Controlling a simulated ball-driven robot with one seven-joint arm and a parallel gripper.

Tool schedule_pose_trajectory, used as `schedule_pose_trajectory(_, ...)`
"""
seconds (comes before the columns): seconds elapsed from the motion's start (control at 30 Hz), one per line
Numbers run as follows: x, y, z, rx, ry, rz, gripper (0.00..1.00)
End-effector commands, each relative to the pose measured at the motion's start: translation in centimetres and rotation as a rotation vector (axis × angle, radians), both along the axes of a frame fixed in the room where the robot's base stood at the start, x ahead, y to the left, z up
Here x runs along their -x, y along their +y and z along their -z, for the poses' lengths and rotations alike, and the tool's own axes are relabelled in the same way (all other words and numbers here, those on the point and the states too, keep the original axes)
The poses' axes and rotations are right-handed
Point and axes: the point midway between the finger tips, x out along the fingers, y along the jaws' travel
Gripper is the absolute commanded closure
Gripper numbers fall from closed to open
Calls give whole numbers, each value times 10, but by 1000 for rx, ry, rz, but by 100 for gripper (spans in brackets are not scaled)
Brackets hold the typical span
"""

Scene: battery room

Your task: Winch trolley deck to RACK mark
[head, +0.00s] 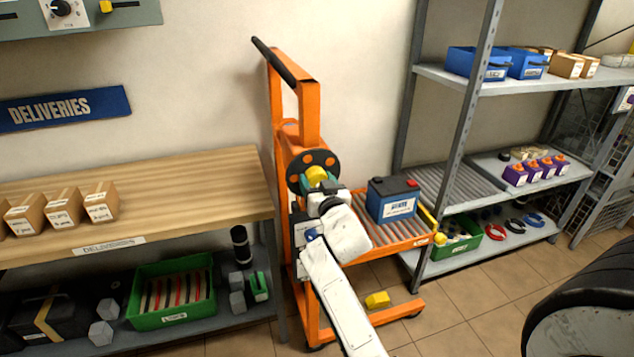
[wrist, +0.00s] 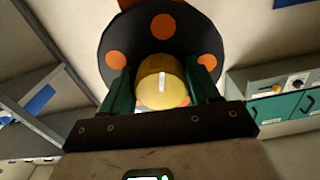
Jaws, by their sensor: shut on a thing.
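The orange winch trolley (head: 291,85) stands against the wall between bench and rack. Its black winch wheel (head: 297,173) has orange spots; it also fills the top of the wrist view (wrist: 130,40). My gripper (head: 318,185) is shut on the wheel's yellow knob (wrist: 162,78), with a green finger on each side. The roller deck (head: 397,233) carries a blue battery with a dark top (head: 395,203). The deck sits lower than the rack's roller shelf (head: 440,183). I cannot make out a RACK mark; my arm hides part of the mast.
The grey rack (head: 474,85) stands right of the trolley, its post close to the deck end. The wooden bench (head: 190,185) is at left, with boxes. A yellow pedal-like block (head: 377,299) sits on the trolley base. Tiled floor (head: 460,300) is clear in front.

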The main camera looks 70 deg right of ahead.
Motion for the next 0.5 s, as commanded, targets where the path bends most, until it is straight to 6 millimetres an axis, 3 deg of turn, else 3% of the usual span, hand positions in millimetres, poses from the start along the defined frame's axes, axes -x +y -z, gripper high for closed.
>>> schedule_pose_trajectory(0.5,-1,1,4,-150,-181,-2,70)
